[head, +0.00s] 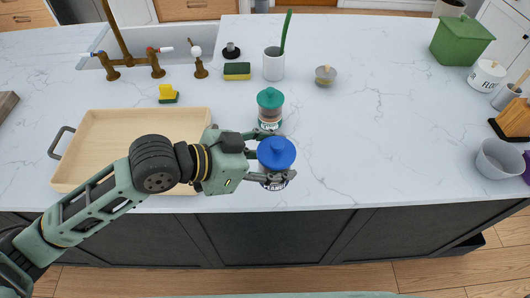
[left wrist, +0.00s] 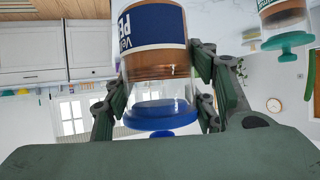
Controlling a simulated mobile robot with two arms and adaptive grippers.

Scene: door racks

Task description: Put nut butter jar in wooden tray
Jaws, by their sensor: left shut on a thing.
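The nut butter jar (head: 277,153) has a blue lid, clear sides, brown contents and a dark blue and white label. It is near the counter's front edge; I cannot tell whether it touches the counter. My left gripper (head: 272,162) comes from the left and is shut around the jar's sides. In the left wrist view the jar (left wrist: 156,62) appears upside down between the fingers (left wrist: 158,95). The wooden tray (head: 150,118) lies on the counter to the left, partly covered by my left arm, with its visible floor empty. My right gripper is not in view.
A green-lidded jar (head: 270,108) stands just behind the held jar. Further back are a white cup (head: 273,66), a sponge (head: 237,71), a small bowl (head: 326,76) and the sink (head: 185,40). The counter's middle right is clear; a grey pot (head: 499,160) stands at far right.

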